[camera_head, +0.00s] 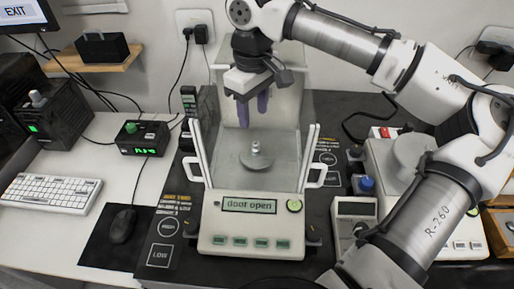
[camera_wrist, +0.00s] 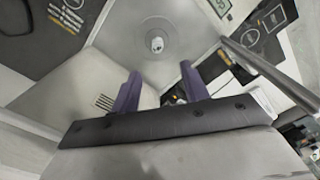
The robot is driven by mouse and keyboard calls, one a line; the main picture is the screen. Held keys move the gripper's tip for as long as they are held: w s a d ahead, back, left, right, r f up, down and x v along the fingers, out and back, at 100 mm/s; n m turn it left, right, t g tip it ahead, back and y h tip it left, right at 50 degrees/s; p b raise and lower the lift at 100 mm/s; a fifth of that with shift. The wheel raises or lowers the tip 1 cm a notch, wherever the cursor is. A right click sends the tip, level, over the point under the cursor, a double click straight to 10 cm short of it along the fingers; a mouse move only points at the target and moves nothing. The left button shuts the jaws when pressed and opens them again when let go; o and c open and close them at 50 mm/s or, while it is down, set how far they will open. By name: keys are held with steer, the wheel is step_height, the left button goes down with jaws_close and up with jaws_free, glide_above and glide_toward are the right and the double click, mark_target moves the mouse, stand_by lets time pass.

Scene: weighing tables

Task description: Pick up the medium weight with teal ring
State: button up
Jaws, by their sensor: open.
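A small silver weight (camera_head: 256,148) stands upright on the round pan (camera_head: 245,160) of the balance (camera_head: 250,226). It also shows in the wrist view (camera_wrist: 157,44), beyond my fingertips; I cannot make out a teal ring on it. The balance display reads "door open", and its top is open. My gripper (camera_head: 253,115) has two purple fingers pointing down, above the pan and apart from the weight. In the wrist view my gripper (camera_wrist: 160,75) is open, with nothing between its fingers.
Clear walls and white handles (camera_head: 321,176) flank the pan. A blue-topped object (camera_head: 366,186) and a second balance (camera_head: 405,150) stand to the right.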

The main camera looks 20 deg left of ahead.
step_height(320, 180, down, 5)
steer(key=shift+f, duration=0.1)
steer(key=shift+w+d+f+p, duration=0.15)
steer(key=shift+f+p, duration=0.25)
steer(key=shift+f, duration=1)
steer(key=shift+d+f+p, duration=0.15)
steer(key=shift+f+p, duration=0.25)
steer(key=shift+f, duration=0.95)
jaws_close()
steer(key=shift+r, duration=0.1)
